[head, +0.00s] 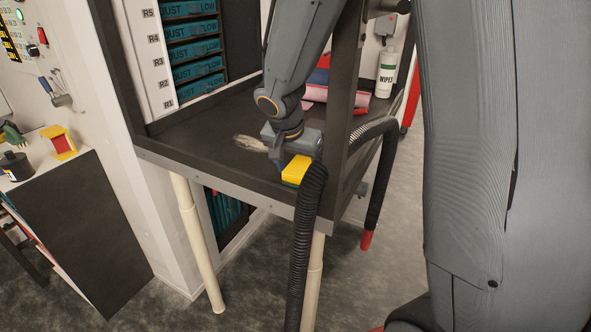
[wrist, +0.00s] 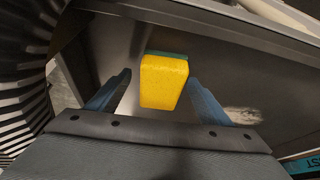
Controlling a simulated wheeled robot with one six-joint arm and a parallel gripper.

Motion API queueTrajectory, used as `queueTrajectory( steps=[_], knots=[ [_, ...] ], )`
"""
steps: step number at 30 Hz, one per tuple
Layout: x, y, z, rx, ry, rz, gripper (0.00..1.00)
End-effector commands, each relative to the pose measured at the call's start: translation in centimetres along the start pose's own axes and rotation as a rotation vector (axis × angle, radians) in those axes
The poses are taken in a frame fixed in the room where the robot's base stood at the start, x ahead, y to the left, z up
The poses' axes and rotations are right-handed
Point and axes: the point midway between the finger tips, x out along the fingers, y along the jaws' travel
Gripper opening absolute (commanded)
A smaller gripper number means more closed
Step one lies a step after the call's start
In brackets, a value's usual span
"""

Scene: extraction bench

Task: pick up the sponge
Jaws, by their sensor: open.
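The sponge (head: 297,170) is yellow and lies on the dark bench top (head: 200,135) near its front right corner. In the wrist view the sponge (wrist: 164,82) shows a yellow face and a green layer along its far edge. My gripper (wrist: 157,88) is open, with one blue-grey finger on each side of the sponge. Gaps show between the sponge and both fingers. In the head view my gripper (head: 285,165) is low over the bench, and its body hides part of the sponge's surroundings.
A ribbed black hose (head: 309,230) hangs over the bench edge close to the sponge; its ribs also show at the left in the wrist view (wrist: 22,85). A dark post (head: 343,110) stands at right. A pale smear (head: 250,143) marks the bench. A wipes bottle (head: 386,74) stands behind.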

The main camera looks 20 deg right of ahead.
Motion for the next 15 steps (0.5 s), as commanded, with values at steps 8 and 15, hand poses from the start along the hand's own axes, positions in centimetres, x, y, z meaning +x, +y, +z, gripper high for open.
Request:
queueTrajectory(
  steps=[8,15],
  knots=[
    [0.28,-0.1,0.03,0.001,0.0,0.001,0.73],
    [0.28,-0.08,0.02,0.001,0.0,0.001,0.34]
  ],
)
